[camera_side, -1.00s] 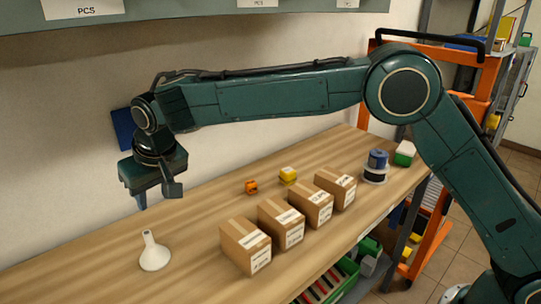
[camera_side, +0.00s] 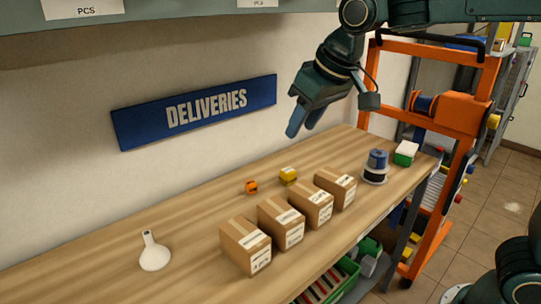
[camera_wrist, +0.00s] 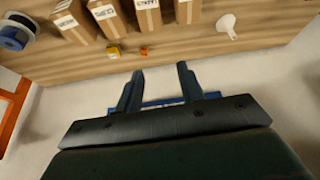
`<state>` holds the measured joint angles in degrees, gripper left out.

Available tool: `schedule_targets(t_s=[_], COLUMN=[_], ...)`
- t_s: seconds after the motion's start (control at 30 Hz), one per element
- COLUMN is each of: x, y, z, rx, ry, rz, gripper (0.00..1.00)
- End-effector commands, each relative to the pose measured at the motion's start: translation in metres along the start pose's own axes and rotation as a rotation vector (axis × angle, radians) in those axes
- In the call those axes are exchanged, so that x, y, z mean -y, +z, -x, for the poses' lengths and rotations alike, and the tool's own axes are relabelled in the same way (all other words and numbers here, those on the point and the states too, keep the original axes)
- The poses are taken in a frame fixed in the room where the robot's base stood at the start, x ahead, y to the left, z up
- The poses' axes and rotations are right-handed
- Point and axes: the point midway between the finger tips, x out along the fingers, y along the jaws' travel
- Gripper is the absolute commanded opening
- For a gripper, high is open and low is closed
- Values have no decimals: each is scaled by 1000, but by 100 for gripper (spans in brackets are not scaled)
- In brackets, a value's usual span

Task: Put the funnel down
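Several cardboard boxes (camera_side: 281,224) stand in a row along the bench (camera_side: 80,262). An orange item (camera_side: 251,187) and a yellow item (camera_side: 288,175) lie behind them. Blue and black spools (camera_side: 376,166) stand at the right end. A blue DELIVERIES sign (camera_side: 195,112) hangs on the wall.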

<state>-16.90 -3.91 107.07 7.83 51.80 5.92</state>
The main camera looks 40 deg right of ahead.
Motion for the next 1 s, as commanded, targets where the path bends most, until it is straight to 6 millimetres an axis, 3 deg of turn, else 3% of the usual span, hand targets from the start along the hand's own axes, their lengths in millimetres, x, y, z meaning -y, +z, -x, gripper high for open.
schedule_targets(t_s=[0.33,0.7,0.8,1.0], x=[-50,-74,-77,-78], y=[87,184,202,219], z=[37,44,42,39], rx=[-25,-46,-50,-53], ry=[16,35,39,42], rz=[-28,-49,-54,-55], gripper=[38,38,38,38])
